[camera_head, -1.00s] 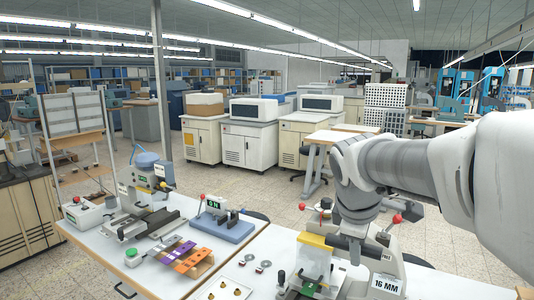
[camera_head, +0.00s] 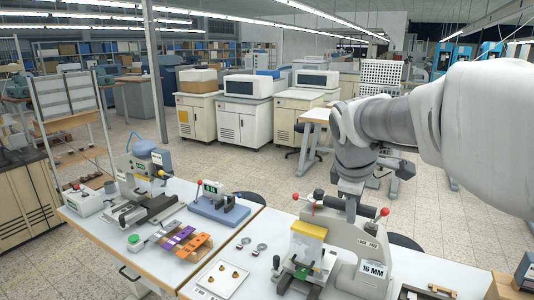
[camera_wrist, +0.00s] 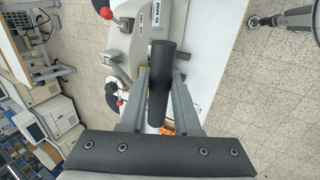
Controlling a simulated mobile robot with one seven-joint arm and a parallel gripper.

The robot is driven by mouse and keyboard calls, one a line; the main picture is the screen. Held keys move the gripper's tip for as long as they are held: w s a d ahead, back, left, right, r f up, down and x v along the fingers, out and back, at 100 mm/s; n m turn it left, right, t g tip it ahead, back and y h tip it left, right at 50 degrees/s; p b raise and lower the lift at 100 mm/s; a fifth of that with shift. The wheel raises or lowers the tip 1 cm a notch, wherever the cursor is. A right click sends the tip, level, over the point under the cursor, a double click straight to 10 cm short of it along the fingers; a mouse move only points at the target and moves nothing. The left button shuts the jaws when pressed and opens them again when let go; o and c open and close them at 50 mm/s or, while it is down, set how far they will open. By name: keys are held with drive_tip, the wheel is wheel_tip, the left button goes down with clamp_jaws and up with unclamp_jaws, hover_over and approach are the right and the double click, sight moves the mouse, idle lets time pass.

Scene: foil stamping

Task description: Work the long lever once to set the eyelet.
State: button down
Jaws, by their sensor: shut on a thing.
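The eyelet press (camera_head: 352,236) is a pale grey machine with a "16 MM" plate and a yellow block (camera_head: 308,229). It stands at the front right of the table. My gripper (camera_head: 350,207) is at the top of the press, and in the wrist view (camera_wrist: 160,82) its fingers lie on either side of a black cylindrical grip (camera_wrist: 161,62). It is shut on this grip, which I take as the long lever's handle. Two red knobs (camera_head: 385,211) (camera_head: 296,196) show at the sides of the press. I cannot make out the eyelet.
A white card with brass pieces (camera_head: 209,287) and two small metal rings (camera_head: 243,242) lie left of the press. Behind are a blue-based device (camera_head: 222,208), coloured strips (camera_head: 178,236) and another press (camera_head: 140,180). The floor behind the table is open.

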drive_tip(key=shift+w+d+r, duration=0.15)
drive_tip(key=shift+w+r, duration=0.15)
drive_tip(key=shift+r, duration=0.2)
drive_tip(key=w+d+r+p, duration=0.3)
drive_tip(key=w+r+p, duration=0.1)
drive_tip(key=p, duration=0.2)
drive_tip(key=shift+r, duration=0.35)
drive_tip(key=c, duration=0.5)
unclamp_jaws()
drive_tip(key=shift+w+d+f, duration=0.1)
drive_tip(key=shift+c, duration=0.2)
